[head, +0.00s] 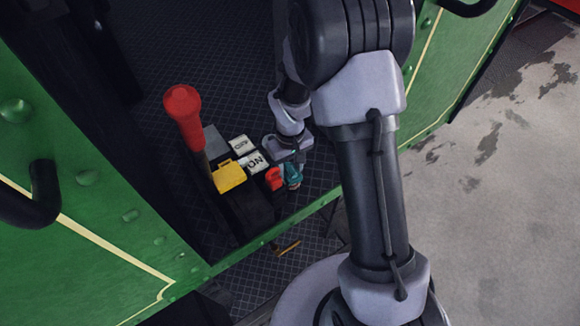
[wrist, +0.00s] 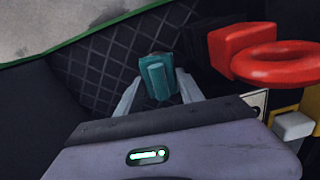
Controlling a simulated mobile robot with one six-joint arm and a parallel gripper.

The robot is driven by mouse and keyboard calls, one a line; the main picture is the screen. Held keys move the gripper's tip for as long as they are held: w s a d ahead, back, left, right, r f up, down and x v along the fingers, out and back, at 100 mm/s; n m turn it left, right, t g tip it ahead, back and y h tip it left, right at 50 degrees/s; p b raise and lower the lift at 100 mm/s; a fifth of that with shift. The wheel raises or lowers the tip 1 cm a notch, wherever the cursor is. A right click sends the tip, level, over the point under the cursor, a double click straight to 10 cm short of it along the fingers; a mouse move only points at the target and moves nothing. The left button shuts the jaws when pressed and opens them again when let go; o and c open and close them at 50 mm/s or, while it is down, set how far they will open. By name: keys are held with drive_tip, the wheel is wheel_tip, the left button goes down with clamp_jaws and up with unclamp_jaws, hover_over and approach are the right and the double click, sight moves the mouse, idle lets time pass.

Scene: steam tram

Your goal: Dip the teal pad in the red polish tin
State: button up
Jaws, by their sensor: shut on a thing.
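The teal pad (head: 292,174) is in my gripper (head: 289,165). In the wrist view the teal pad (wrist: 157,78) sits between the two pale fingers of my gripper (wrist: 156,88), which are shut on it. A red thing (head: 273,179) is just left of the pad in the head view. In the wrist view it looks like a red block (wrist: 238,48) with a thick red ring (wrist: 280,63), to the right of the pad and apart from it. I cannot tell which part is the polish tin. The pad's far end and its height above the floor are unclear.
Green riveted panels (head: 100,215) flank the dark tread-plate floor (head: 225,85).

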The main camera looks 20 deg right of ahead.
sight(290, 167)
drive_tip(key=shift+f+b, duration=0.5)
drive_tip(key=shift+f, duration=0.05)
idle(1.2)
wheel_tip(290, 167, up, 7)
drive_tip(key=p, duration=0.5)
drive_tip(key=shift+r, duration=0.15)
idle(0.4)
